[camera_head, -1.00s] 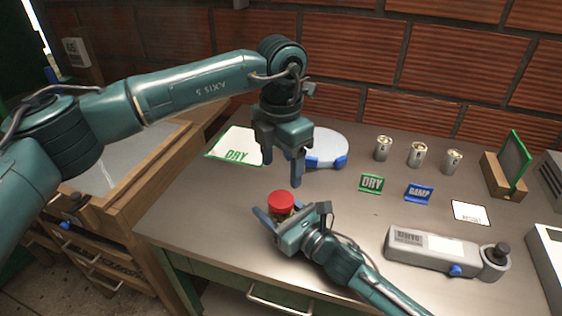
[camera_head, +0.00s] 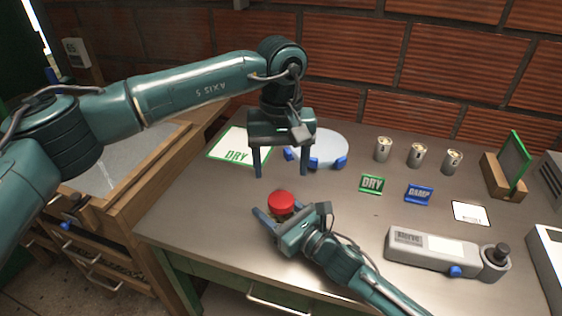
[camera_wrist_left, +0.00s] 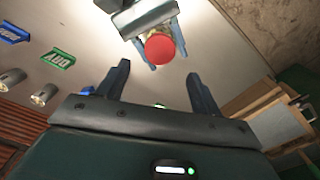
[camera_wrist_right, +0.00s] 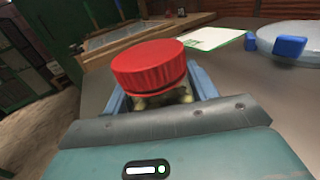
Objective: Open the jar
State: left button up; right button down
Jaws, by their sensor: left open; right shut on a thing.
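The jar (camera_wrist_right: 165,98) has a red lid (camera_head: 281,203) on top and stands near the table's front edge. My right gripper (camera_head: 272,216) is shut around the jar's body, below the lid. In the right wrist view the red lid (camera_wrist_right: 148,64) sits on the jar, and its pale contents show just beneath. My left gripper (camera_head: 284,172) is open and empty, fingers pointing down, above and a little behind the lid. In the left wrist view the lid (camera_wrist_left: 159,48) lies beyond the open fingertips (camera_wrist_left: 158,82), not between them.
A DRY sheet (camera_head: 238,146) and a round white plate with blue blocks (camera_head: 322,148) lie behind the left gripper. Several metal cans (camera_head: 416,155), DRY (camera_head: 371,184) and DAMP (camera_head: 419,194) signs and a grey device (camera_head: 432,251) stand to the right. A wooden cabinet is left.

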aim_at(281, 199)
pick_arm(q)
jog(key=m, duration=0.4)
jog(key=shift+f, duration=4)
jog(key=shift+c, duration=0.4)
